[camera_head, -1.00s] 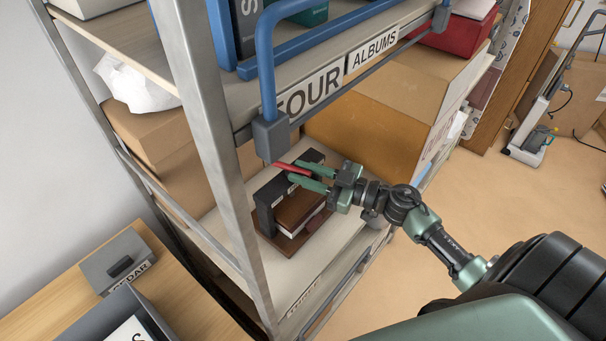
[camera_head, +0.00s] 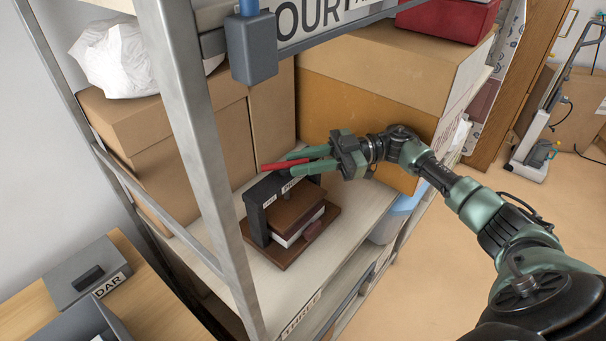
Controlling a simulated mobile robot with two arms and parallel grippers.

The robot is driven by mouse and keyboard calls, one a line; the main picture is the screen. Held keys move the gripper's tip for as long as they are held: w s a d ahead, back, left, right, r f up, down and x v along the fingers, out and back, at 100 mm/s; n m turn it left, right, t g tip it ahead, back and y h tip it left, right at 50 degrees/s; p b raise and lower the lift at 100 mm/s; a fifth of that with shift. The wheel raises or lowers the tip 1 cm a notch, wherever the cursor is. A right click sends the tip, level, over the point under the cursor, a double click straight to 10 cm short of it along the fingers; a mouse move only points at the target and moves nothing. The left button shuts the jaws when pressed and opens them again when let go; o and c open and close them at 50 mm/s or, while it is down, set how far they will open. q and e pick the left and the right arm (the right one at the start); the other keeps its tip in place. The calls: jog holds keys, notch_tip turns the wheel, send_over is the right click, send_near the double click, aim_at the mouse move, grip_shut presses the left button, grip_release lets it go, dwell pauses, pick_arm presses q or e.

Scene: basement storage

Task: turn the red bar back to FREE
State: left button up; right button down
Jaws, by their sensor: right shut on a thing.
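The red bar (camera_head: 282,165) lies across the top of a dark frame (camera_head: 254,222), on the shelf marked THREE. The frame stands over a stack of brown boards or books (camera_head: 297,208) on a brown base (camera_head: 291,250). My right gripper (camera_head: 296,163) is shut on the red bar, its green fingers coming from the right. White labels on the frame's top are partly hidden by the gripper, and FREE cannot be read clearly. My left gripper is not in view.
The grey shelf post (camera_head: 201,170) stands in front at left. Cardboard boxes (camera_head: 380,105) fill the back of the shelf. The blue-and-grey shelf part (camera_head: 251,48) hangs above. Free floor (camera_head: 440,290) lies at right.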

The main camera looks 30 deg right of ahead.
jog(key=shift+w+n+g, duration=0.1)
jog(key=shift+n+g, duration=0.2)
jog(key=c, duration=1.5)
grip_release()
jog(key=shift+c, duration=0.2)
jog(key=shift+o, duration=0.2)
jog(key=shift+a, duration=0.2)
jog(key=shift+w, duration=0.1)
notch_tip(320, 180, up, 20)
jog(key=b, duration=0.1)
jog(key=shift+o, duration=0.3)
